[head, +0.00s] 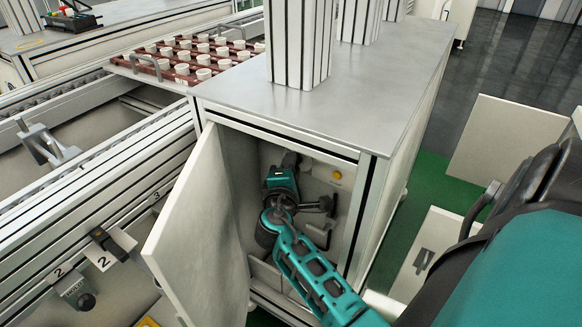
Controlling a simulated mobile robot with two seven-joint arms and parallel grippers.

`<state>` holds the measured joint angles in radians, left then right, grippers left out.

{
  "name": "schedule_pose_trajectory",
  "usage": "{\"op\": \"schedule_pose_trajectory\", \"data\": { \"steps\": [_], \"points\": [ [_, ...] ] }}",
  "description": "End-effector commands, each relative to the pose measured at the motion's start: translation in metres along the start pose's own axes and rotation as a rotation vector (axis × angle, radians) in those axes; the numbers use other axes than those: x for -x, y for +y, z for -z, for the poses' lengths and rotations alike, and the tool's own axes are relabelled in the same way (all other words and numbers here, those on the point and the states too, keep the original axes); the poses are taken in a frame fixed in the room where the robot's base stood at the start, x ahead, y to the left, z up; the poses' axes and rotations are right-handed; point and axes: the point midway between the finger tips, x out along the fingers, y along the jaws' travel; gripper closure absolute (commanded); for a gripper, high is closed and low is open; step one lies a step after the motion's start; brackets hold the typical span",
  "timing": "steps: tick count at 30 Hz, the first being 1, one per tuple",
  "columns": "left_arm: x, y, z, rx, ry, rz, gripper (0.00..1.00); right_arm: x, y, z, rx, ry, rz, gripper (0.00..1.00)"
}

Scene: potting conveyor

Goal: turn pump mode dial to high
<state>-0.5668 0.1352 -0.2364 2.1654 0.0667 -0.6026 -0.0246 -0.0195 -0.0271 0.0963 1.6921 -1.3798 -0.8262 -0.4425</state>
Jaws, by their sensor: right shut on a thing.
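My right gripper (289,161) reaches into the open cabinet (352,153) and is at its back panel. It is shut on a small dark part there, which I take to be the pump mode dial; the hand and fingers hide most of it. The dial's markings and its setting cannot be read from here. My left gripper is not in view.
The cabinet door (197,225) stands open to the left of my right arm. A yellow button (336,176) and a black handle (323,205) are close right of the hand. A red tray (181,68) with white pots stands behind left.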

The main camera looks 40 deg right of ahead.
Motion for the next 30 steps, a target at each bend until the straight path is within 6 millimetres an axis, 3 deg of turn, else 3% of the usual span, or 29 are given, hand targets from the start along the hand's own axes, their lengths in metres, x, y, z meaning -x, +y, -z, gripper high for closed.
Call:
{"op": "schedule_pose_trajectory", "data": {
  "steps": [30],
  "points": [
    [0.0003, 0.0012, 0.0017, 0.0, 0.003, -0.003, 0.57, -0.0023, -0.0051, 0.003, -0.891, -0.001, -0.374, 1.0]
  ]
}}
